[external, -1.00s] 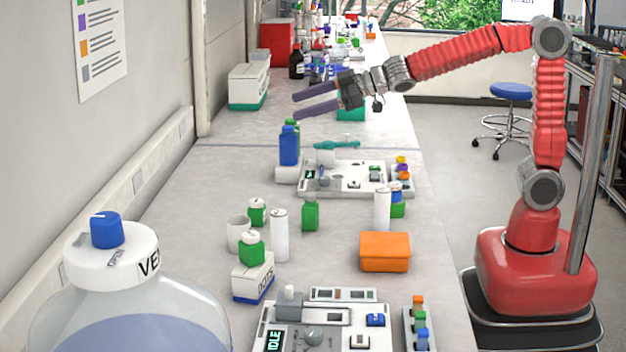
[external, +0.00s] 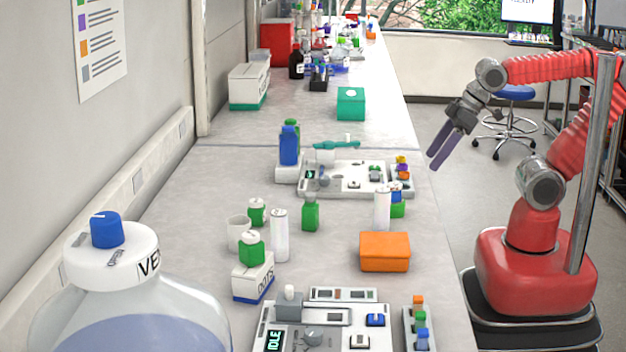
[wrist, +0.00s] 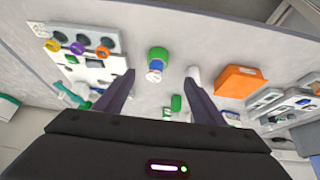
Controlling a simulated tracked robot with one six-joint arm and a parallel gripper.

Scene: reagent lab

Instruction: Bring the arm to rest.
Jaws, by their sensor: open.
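My gripper (external: 447,147) is open and empty. In the external view its purple fingers point down and a little left, past the right edge of the bench, with grey floor behind them. My red arm is folded back toward its base on the right.
The bench (external: 330,240) holds a white instrument (external: 343,190), an orange box (external: 385,252), a teal box (external: 351,103), green bottles and white cylinders. A large clear bottle (external: 110,250) stands front left. A blue stool (external: 515,92) stands on the floor behind my arm.

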